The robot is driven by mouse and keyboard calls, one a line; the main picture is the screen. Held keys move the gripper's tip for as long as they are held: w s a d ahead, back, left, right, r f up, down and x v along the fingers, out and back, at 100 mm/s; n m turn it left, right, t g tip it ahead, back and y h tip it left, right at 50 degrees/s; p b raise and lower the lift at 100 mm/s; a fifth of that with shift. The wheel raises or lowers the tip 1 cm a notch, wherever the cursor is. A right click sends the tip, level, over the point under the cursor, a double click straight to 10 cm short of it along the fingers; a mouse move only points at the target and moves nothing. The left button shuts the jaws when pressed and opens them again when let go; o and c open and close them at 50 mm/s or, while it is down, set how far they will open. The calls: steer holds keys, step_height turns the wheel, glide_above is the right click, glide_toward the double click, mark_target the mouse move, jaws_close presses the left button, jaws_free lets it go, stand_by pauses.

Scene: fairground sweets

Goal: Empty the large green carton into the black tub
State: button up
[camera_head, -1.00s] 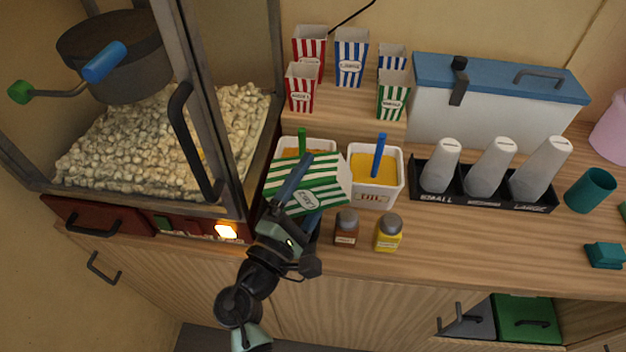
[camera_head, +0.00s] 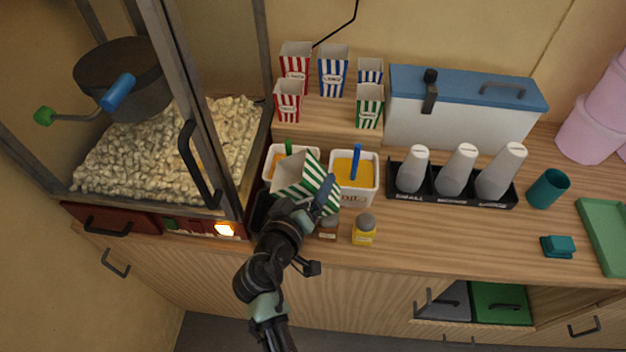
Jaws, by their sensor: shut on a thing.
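My gripper (camera_head: 318,205) is shut on the green-and-white striped carton (camera_head: 322,182), holding it tilted above the counter in front of the two sauce containers. The carton's open mouth shows toward the upper left; its inside looks pale, and I see no popcorn in it. The black tub (camera_head: 260,208) shows only as a dark strip between the popcorn machine and the carton. The carton and my arm hide most of it, and I cannot see its contents.
The popcorn machine (camera_head: 187,195) stands left. White containers with orange (camera_head: 277,160) and yellow contents (camera_head: 353,196) are behind the carton. Brown (camera_head: 328,231) and yellow-labelled shakers (camera_head: 364,232) stand close right. A black cup rack (camera_head: 450,198) is further right. Free counter lies at front right.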

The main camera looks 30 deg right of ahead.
mark_target(296, 171)
steer(key=shift+a+m+y, duration=0.2)
steer(key=shift+m+y, duration=0.1)
steer(key=shift+m, duration=0.3)
steer(key=shift+w+a+f+m+t+y+p, duration=0.2)
steer(key=shift+a+m+y+p, duration=0.1)
steer(key=shift+m, duration=0.15)
steer(key=shift+w+a+f+m+t+y+p, duration=0.1)
steer(key=shift+w+a+m+y+p, duration=0.15)
steer(key=shift+m, duration=0.2)
steer(key=shift+w+a+f+m+t+y, duration=0.2)
steer(key=shift+a+m+t+y, duration=0.1)
steer(key=shift+m+y, duration=0.2)
steer(key=shift+w+a+f+m+t+y, duration=0.1)
steer(key=shift+w+a+m+t+y, duration=0.2)
steer(key=shift+m, duration=0.3)
step_height(296, 171, up, 3)
steer(key=shift+s+r+p, duration=0.1)
steer(key=shift+r+p, duration=0.05)
steer(key=shift+p, duration=0.95)
steer(key=shift+r, duration=0.4)
